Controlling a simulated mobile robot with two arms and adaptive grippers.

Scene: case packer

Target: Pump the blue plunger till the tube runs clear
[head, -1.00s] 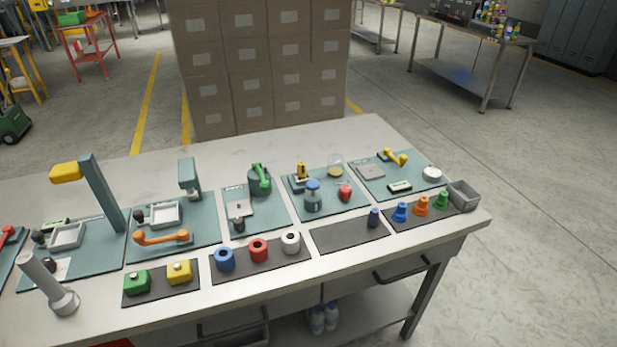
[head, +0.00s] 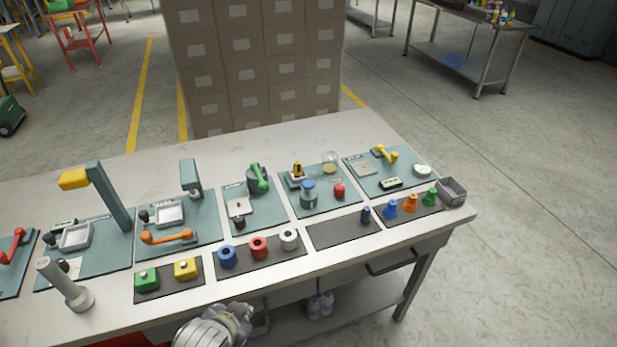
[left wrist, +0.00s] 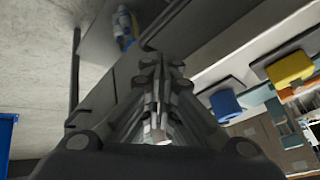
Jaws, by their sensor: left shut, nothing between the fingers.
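My left gripper (head: 238,312) shows at the bottom of the head view, in front of the table edge, well short of the pump. In the left wrist view its fingers (left wrist: 160,118) are together and empty. The pump is not clear in that view. My right gripper is not in view.
A red knob (head: 339,191) sits right of the pump. Blue, red and white rings (head: 258,247) and green and yellow button blocks (head: 185,268) line the front. A grey cylinder (head: 65,284) leans at left. A grey bin (head: 452,191) is at the right corner. Bottles (head: 320,304) stand below.

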